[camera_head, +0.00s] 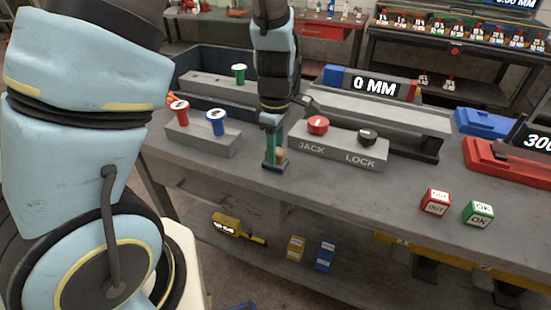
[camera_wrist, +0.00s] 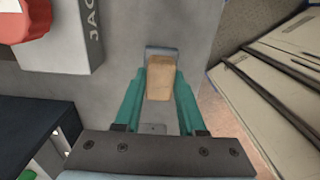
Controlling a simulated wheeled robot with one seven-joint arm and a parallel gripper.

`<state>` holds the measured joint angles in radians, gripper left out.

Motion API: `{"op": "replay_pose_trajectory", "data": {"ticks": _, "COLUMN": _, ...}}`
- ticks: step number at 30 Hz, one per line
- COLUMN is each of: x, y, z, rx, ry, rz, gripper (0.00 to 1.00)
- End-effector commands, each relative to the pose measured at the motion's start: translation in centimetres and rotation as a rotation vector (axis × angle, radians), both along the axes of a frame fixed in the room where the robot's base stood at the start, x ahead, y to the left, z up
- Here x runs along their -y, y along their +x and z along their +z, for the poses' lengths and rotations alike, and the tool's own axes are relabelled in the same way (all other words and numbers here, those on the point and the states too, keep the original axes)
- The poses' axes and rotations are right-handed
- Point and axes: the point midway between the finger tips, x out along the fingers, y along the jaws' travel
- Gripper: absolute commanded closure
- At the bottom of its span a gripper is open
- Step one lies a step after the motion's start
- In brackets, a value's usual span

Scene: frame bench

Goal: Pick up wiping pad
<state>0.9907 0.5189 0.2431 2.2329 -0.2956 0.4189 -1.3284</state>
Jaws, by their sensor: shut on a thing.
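The wiping pad (camera_wrist: 160,80) is a tan block between the green fingers of my gripper (camera_wrist: 160,92) in the wrist view. My gripper is shut on it, with one finger along each side. In the head view my gripper (camera_head: 274,148) points down at the bench's front edge, left of the JACK and LOCK block. Only a small brownish part of the pad (camera_head: 282,155) shows there. A blue-grey base (camera_head: 275,167) sits right under the fingers. I cannot tell whether the pad still touches it.
The JACK and LOCK block (camera_head: 338,149) with red and black knobs stands close on the right. A grey block (camera_head: 204,138) with red and blue knobs stands left. Red OUT (camera_head: 435,202) and green OK (camera_head: 478,213) cubes lie right. Bare bench top (camera_head: 350,190) lies between.

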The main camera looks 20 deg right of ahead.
Motion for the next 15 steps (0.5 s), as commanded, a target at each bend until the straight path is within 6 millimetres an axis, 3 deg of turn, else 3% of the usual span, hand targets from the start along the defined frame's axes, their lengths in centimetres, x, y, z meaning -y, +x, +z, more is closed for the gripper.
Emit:
{"op": "replay_pose_trajectory", "data": {"ticks": 11, "x": 0.01, "y": 0.01, "z": 0.05, "rx": 0.001, "ry": -0.001, "rz": 0.000, "gripper": 1.00}}
{"op": "replay_pose_trajectory", "data": {"ticks": 15, "x": 0.12, "y": 0.04, "z": 0.90, "rx": 0.003, "ry": -0.003, "rz": -0.001, "gripper": 1.00}}
